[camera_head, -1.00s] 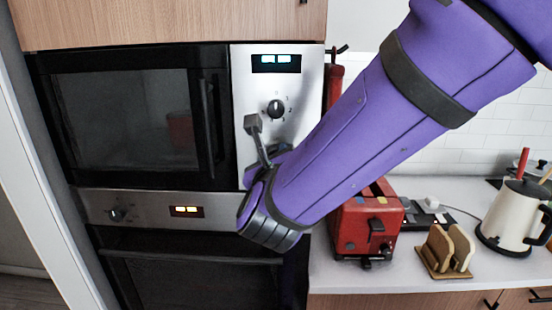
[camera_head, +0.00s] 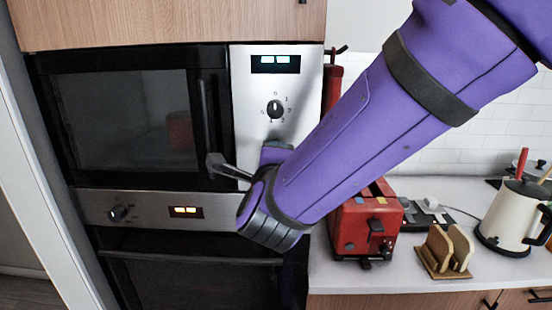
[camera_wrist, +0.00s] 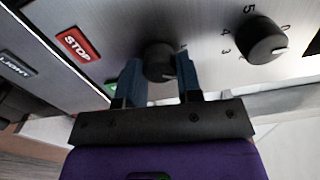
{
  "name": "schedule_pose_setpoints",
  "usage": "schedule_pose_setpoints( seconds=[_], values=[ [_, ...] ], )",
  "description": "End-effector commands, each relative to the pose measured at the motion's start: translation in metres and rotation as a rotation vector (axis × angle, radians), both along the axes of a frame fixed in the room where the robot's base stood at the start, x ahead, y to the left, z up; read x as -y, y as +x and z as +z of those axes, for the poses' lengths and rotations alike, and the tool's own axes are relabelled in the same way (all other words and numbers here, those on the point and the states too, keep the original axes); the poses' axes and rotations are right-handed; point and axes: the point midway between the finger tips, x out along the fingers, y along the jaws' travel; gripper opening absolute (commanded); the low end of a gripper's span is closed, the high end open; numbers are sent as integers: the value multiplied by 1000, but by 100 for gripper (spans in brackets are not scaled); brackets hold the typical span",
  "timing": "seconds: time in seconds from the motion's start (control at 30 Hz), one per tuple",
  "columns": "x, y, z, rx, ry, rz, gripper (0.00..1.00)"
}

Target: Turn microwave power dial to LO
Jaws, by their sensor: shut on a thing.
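In the wrist view, my gripper (camera_wrist: 160,78) has its two blue fingers on either side of a dark round dial (camera_wrist: 158,58) on the brushed-metal panel, and is shut on it. The dial's markings are mostly hidden, so its setting cannot be read. A second black dial (camera_wrist: 263,42) with numerals around it sits beside it, free of the fingers. In the head view, this numbered dial (camera_head: 275,109) is on the microwave (camera_head: 130,115) control panel below the lit display. My gripper's fingers and the held dial are hidden there behind my wrist and arm.
A red STOP button (camera_wrist: 77,43) and a LIGHT button (camera_wrist: 14,65) lie near the held dial. The microwave door handle (camera_head: 208,120) is left of the panel. An oven (camera_head: 190,275) is below. A red toaster (camera_head: 362,232) and a kettle (camera_head: 510,218) stand on the counter.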

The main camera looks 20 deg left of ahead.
Motion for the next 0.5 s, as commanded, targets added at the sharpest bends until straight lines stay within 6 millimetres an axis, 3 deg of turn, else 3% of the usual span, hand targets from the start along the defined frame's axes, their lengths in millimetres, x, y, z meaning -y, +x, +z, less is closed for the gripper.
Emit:
schedule_pose_setpoints(
  seconds=[0.5],
  values=[
    [0,-1,-1,103,-439,2,9]
  ],
)
